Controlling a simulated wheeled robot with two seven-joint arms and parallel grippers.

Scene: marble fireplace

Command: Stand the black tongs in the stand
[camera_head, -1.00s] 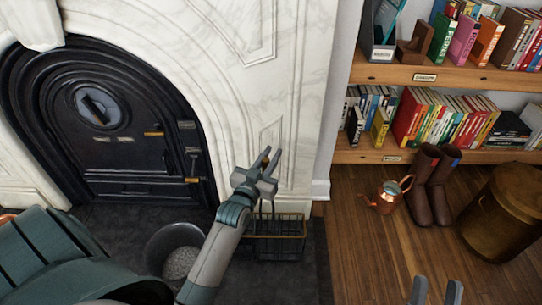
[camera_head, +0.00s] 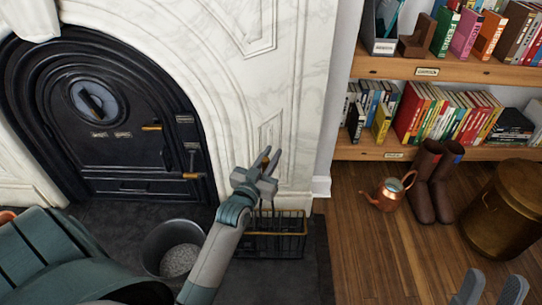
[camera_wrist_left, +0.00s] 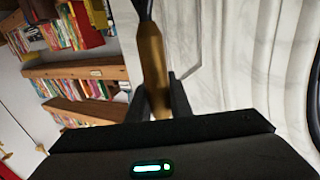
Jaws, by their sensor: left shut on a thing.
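My left gripper (camera_head: 268,162) is at the centre of the head view, in front of the marble surround. It is shut on the tongs' brass-coloured handle (camera_wrist_left: 152,60), clearest in the left wrist view, where dark metal continues from its top edge. In the head view, thin dark legs seem to hang below the gripper toward a black wire stand with a brass-coloured rim (camera_head: 292,212). Whether the tips are inside the stand or behind it I cannot tell. My right gripper (camera_head: 490,290) is open and empty at the bottom right, its two fingers apart.
A grey bucket (camera_head: 147,250) of pale granules stands left of the wire stand on the dark hearth. The black fireplace door (camera_head: 110,120) is behind. Bookshelves are above.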

